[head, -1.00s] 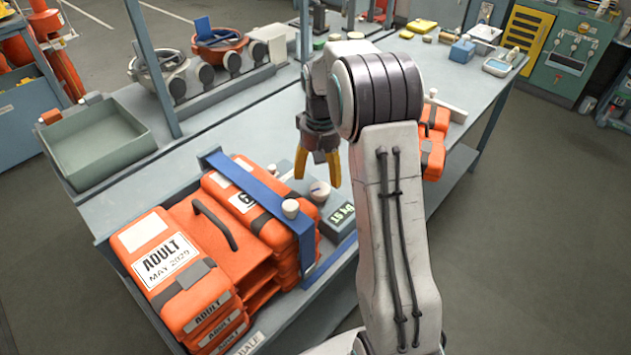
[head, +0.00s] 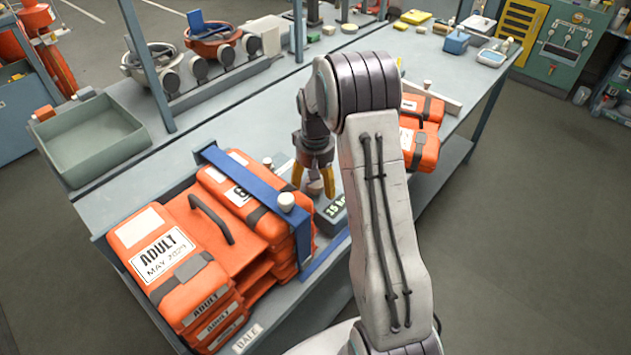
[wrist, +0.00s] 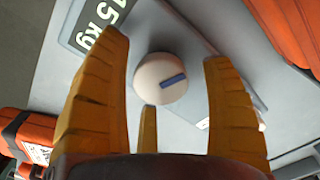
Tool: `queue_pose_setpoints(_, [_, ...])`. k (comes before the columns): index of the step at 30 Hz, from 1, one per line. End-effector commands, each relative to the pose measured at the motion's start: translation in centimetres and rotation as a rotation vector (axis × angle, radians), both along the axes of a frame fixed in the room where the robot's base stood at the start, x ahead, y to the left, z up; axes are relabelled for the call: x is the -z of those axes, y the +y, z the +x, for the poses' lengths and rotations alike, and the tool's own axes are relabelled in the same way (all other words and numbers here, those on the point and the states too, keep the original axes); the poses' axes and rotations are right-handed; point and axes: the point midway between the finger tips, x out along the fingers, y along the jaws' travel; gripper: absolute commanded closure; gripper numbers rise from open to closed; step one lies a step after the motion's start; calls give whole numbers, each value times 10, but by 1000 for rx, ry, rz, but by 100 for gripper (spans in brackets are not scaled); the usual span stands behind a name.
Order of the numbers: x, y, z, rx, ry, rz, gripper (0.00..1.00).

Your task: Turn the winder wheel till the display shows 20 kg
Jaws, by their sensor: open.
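The winder wheel (wrist: 161,79) is a round cream knob with a short blue mark on its face. In the wrist view it lies between the fingers of my gripper (wrist: 165,55), which are open with visible gaps to it. In the head view my gripper (head: 312,180) points down over the wheel, which is partly hidden by the yellow fingers. The dark display (wrist: 97,22) reads 15 kg in the wrist view. In the head view the display (head: 333,209) sits just right of the wheel, partly covered by my arm.
More orange cases (head: 424,117) lie behind my arm. A grey-green tray (head: 90,150) stands at the left. The bench's middle is mostly clear.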

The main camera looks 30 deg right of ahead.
Motion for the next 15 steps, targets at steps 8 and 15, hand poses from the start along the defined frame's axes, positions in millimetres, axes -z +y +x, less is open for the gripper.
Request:
queue_pose_setpoints(8, [0,0,0,0,0,0,50])
queue_pose_setpoints(15, [0,0,0,0,1,0,71])
